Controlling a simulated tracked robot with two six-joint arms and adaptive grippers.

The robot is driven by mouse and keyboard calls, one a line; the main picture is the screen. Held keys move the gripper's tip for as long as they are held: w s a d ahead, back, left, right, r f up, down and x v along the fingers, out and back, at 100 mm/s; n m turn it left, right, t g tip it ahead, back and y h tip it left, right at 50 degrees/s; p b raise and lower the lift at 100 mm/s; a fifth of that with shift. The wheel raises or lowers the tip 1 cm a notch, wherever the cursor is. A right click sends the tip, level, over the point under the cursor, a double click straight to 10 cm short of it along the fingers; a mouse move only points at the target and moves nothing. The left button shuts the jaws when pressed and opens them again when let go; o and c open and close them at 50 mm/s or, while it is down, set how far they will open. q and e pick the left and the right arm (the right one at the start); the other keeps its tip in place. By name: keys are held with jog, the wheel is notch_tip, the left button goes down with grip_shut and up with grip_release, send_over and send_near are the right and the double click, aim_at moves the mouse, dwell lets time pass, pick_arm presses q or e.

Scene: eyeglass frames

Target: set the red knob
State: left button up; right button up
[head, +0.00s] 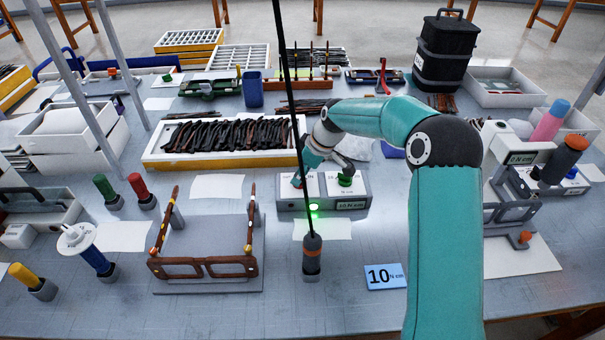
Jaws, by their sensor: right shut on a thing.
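A light grey control box (325,204) sits in the middle of the table, labelled 10 N cm on its front. A green knob (345,180) shows on the right of its top. My right gripper (299,180) reaches down to the left part of the box top and is shut on the knob there. The gripper covers this knob, so its red colour and its setting cannot be made out. A small green light (314,207) glows near the box's front. My left gripper is not in view.
Brown eyeglass frames (205,267) rest on a grey fixture at left. A tray of dark temples (155,152) stands behind.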

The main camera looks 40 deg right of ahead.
jog(key=n, duration=0.2)
jog(key=n+g+y, duration=0.1)
jog(key=n, duration=0.2)
jog(key=shift+w+n+g+y+p, duration=0.15)
jog(key=shift+n+g+y+p, duration=0.15)
jog(key=shift+d, duration=0.1)
jog(key=o, duration=1.1)
jog(key=shift+o, duration=0.2)
jog(key=shift+r, duration=0.1)
jog(key=v, duration=1.1)
jog(key=shift+d+r, duration=0.15)
jog(key=shift+r, duration=0.15)
